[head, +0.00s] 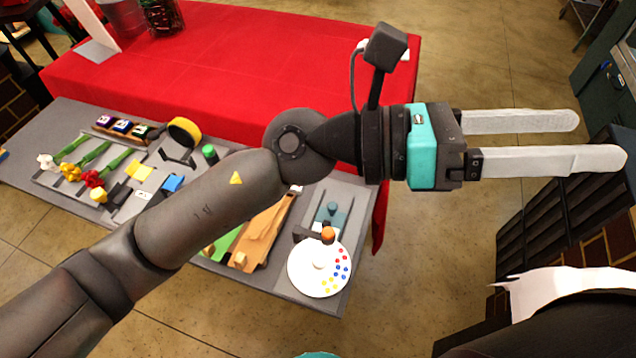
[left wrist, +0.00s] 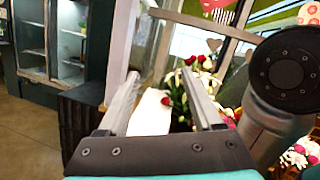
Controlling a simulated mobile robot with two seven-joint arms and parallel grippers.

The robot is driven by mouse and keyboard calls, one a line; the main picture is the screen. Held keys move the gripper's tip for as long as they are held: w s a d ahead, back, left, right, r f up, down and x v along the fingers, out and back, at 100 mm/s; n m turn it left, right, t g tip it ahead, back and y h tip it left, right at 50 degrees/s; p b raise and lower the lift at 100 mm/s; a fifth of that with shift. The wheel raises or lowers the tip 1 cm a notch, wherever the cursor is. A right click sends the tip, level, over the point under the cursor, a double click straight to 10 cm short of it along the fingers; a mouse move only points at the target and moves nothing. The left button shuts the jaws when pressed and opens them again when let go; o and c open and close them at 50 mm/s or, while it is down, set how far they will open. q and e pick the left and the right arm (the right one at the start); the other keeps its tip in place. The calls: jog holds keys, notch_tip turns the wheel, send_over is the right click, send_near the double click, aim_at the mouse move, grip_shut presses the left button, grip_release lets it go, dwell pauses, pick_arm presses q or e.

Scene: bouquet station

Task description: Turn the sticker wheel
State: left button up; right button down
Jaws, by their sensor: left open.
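The sticker wheel (head: 310,281), a white disc with red, blue and yellow dots, lies at the right front corner of the grey station board. A pale knob sits at its middle and an orange-topped piece stands at its back edge. My left gripper (head: 597,140) is open and empty, stretched out to the right, well above and away from the wheel. In the left wrist view the two fingers (left wrist: 165,98) are apart with nothing held between them; the wheel is not in that view. My right gripper is not seen.
My left arm crosses over the grey board (head: 335,200), hiding part of it. Flowers (head: 93,178), a yellow tape roll (head: 184,131) and a tan wooden piece (head: 266,235) lie there. A red-covered table (head: 240,65) stands behind. Dark crates (head: 560,205) stand at right.

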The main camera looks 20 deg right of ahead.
pick_arm(q)
jog(key=s+a+f+m+y, duration=0.1)
jog(key=s+f+m+y, duration=0.2)
jog(key=f+m+y, duration=0.55)
jog(key=m+t+y, duration=0.3)
jog(key=t+y, duration=0.5)
jog(key=y, duration=0.2)
send_near(319, 259)
jog(key=f, duration=0.3)
jog(key=f+p, duration=0.1)
jog(key=f, duration=0.4)
jog(key=shift+w+d+f, duration=0.1)
jog(key=shift+d+f, duration=0.15)
jog(key=shift+f, duration=0.15)
grip_shut()
